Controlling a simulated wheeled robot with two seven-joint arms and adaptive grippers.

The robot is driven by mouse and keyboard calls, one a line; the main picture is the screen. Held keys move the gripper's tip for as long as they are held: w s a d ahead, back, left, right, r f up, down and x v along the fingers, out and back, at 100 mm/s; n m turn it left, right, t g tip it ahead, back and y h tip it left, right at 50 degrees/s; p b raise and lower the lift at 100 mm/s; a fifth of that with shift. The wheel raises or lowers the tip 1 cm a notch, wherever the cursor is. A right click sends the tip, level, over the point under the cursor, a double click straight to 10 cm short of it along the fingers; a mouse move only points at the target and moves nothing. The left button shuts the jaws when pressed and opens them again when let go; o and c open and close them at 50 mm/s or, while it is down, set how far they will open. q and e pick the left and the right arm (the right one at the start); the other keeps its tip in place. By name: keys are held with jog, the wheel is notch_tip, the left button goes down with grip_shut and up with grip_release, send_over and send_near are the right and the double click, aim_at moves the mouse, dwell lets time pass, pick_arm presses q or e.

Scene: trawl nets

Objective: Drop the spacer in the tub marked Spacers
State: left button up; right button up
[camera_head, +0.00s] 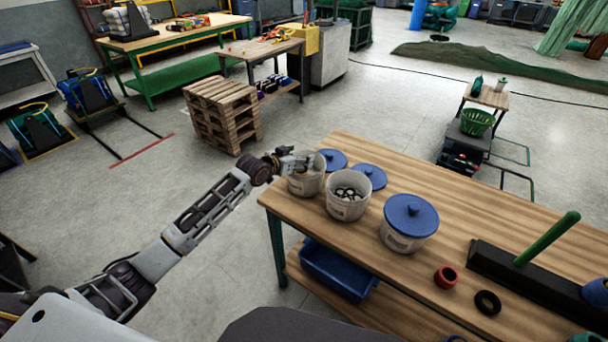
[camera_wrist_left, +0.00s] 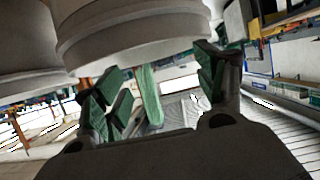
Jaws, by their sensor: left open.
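My left gripper (camera_head: 300,161) is at the rim of the leftmost white tub (camera_head: 305,184), whose inside is mostly hidden. In the left wrist view the open fingers (camera_wrist_left: 163,88) hold nothing that I can see, with a pale tub (camera_wrist_left: 140,35) close above them. The middle tub (camera_head: 347,207) is open and holds several dark rings (camera_head: 350,192). The right tub (camera_head: 405,241) has a blue lid on. The labels are too small to read. A red ring (camera_head: 445,286) and a black ring (camera_head: 487,312) lie on the table; I cannot tell which is the spacer. My right gripper does not show.
Two blue lids (camera_head: 371,177) (camera_head: 333,158) lie behind the tubs on the wooden table (camera_head: 480,225). A dark block with a green handle (camera_head: 545,240) lies at the right. A blue bin (camera_head: 339,271) sits on the lower shelf. A pallet stack (camera_head: 222,112) stands beyond.

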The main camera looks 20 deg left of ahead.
pick_arm(q)
jog(key=v, duration=1.1)
jog(key=shift+s, duration=0.15)
jog(key=shift+a+r, duration=0.1)
dwell(0.9)
